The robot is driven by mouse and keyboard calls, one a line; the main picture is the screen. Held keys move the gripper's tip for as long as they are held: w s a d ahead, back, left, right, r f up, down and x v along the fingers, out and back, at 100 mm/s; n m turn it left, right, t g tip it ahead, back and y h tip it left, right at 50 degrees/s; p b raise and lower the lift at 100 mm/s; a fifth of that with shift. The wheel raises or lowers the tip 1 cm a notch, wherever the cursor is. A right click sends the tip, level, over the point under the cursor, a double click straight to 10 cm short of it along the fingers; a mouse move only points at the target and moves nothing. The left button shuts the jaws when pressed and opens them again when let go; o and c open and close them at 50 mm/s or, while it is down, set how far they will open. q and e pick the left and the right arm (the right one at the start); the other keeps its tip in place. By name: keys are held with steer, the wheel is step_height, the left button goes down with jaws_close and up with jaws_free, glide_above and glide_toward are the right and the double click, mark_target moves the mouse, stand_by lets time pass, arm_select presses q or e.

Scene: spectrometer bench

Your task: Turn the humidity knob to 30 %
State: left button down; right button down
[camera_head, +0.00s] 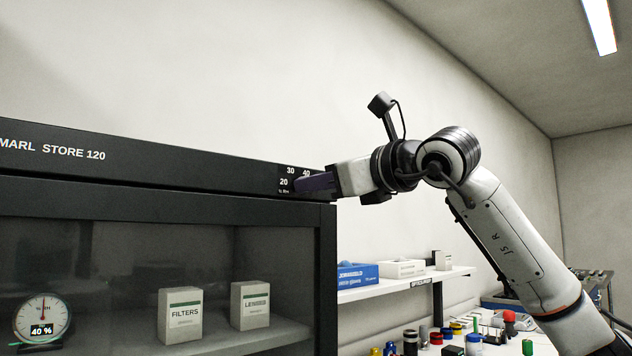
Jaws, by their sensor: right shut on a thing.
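The dark cabinet (100,172), marked "MARL STORE 120", fills the left. At the right end of its top strip is the knob's scale (286,171), with 20, 30 and 40 legible. My right gripper (305,184) reaches in from the right, its fingers against the strip at the scale. It is shut on the humidity knob, which the fingers hide, so its pointer cannot be read. A round gauge (42,314) inside the cabinet shows 40 % on its small display. My left gripper is not in view.
Behind the cabinet's glass stand a FILTERS box (181,315) and a second white box (250,305). To the right are a wall shelf (400,284) with a blue box (357,274) and a bench with several small bottles below. Space above the cabinet is clear.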

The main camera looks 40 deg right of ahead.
steer(key=n+p, duration=0.4)
steer(key=n, duration=0.7)
steer(key=shift+r+p, duration=0.1)
steer(key=shift+p, duration=0.25)
steer(key=shift+n, duration=0.3)
steer(key=c, duration=1.6)
jaws_free()
steer(key=s, duration=0.3)
steer(key=s+b, duration=0.1)
steer(key=s, duration=0.3)
steer(key=s+d+b, duration=0.1)
steer(key=s, duration=0.2)
steer(key=shift+s, duration=0.2)
